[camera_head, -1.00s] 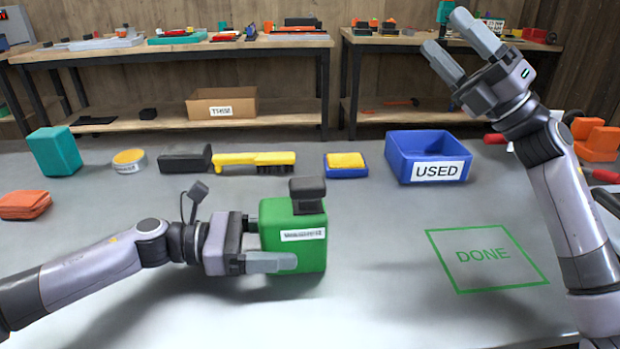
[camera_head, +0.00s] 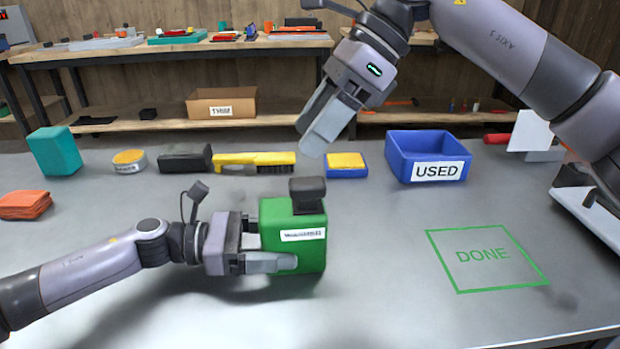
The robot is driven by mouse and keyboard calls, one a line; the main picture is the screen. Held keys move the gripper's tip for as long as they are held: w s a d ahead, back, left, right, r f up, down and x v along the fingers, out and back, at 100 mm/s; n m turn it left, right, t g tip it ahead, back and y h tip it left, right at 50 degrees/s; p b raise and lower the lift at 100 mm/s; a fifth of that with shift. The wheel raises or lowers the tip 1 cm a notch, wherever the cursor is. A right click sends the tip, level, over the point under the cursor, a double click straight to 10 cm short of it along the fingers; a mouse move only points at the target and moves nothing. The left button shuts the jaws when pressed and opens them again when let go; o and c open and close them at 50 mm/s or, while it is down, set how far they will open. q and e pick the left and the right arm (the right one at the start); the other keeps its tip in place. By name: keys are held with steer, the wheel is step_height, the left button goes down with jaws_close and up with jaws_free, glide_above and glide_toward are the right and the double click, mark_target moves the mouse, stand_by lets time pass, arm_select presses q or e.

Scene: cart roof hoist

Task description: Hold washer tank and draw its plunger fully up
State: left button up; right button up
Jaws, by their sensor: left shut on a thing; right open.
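The washer tank is a green box with a white label (camera_head: 312,258), upright on the grey table. Its black plunger knob (camera_head: 307,187) sits low on top, close to the tank's upper face. My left gripper (camera_head: 268,258) is shut on the tank's left part, with one finger across its front; the other finger is mostly hidden. My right gripper (camera_head: 318,130) is open and empty. It hangs above and slightly behind the knob in the picture, fingers pointing down-left, apart from the knob.
Behind the tank lie a yellow brush (camera_head: 254,159), a yellow-and-blue sponge (camera_head: 346,165) and a blue bin marked USED (camera_head: 400,160). A green DONE outline (camera_head: 487,257) is on the table at right, empty. Teal (camera_head: 55,152) and orange (camera_head: 24,205) items lie at left.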

mark_target(313, 181)
steer(key=shift+w+f+t+h, duration=0.15)
steer(key=shift+f+h, duration=0.55)
steer(key=shift+f, duration=1.3)
steer(key=shift+w+f+t+h, duration=0.15)
steer(key=shift+f+h, duration=0.55)
steer(key=shift+f, duration=1.25)
steer(key=shift+s, duration=0.1)
steer(key=c, duration=0.9)
steer(key=shift+c, duration=0.2)
steer(key=shift+r, duration=0.2)
